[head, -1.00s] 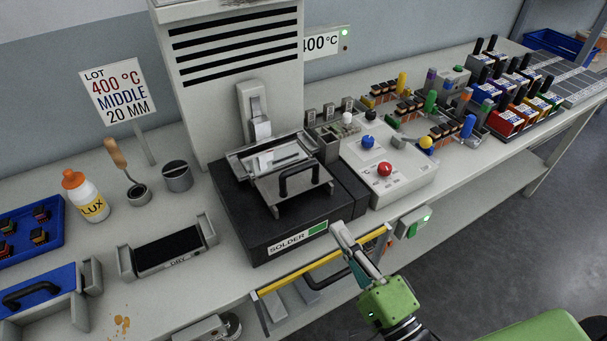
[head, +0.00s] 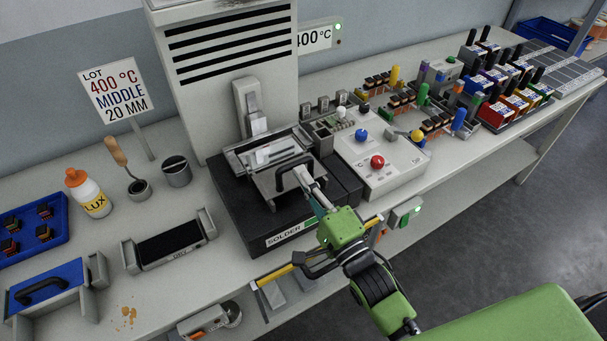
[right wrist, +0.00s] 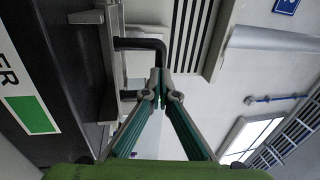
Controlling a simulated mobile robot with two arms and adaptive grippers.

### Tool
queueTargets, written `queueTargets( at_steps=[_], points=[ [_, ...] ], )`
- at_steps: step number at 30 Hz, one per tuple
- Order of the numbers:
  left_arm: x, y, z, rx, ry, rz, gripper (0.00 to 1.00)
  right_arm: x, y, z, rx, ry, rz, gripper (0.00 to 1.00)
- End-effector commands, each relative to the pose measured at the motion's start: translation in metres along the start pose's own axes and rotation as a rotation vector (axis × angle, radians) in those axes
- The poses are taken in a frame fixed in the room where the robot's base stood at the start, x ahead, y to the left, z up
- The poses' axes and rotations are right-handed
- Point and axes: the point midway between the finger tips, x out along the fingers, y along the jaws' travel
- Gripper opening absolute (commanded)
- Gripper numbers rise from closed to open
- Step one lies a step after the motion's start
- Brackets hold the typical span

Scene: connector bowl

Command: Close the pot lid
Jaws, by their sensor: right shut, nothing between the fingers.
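The solder pot is a black box (head: 233,212) with a "SOLDER" label on its front. Its grey metal lid plate (head: 266,186) carries a black bar handle (head: 281,178) and sits over the top front. The handle also shows in the right wrist view (right wrist: 150,44). My right gripper (head: 304,176) is shut and empty, with its tips at the right side of the handle. In the right wrist view its fingertips (right wrist: 163,84) are close together just beside the handle. Whether they touch it, I cannot tell. My left gripper is not in view.
A control box (head: 383,165) with blue, red and yellow knobs stands right of the pot. A black-topped tray (head: 170,245), a bottle (head: 89,194) and a grey cup (head: 176,171) are at its left. A yellow bar (head: 275,280) runs along the bench front.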

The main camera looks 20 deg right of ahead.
Motion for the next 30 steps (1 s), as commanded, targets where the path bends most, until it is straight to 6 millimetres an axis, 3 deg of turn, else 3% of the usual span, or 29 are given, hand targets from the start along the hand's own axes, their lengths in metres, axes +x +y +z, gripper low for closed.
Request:
queueTargets(
  at_steps=[11, 24, 30],
  points=[
    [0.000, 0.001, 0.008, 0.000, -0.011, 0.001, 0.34, 0.007, 0.001, 0.000, 0.002, 0.000, -0.001, 0.00],
    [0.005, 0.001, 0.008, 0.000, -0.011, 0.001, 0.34, 0.088, 0.017, 0.001, 0.001, 0.000, -0.004, 0.00],
    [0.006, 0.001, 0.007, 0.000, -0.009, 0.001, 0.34, 0.100, 0.019, 0.001, 0.001, -0.001, -0.002, 0.00]
  ],
)
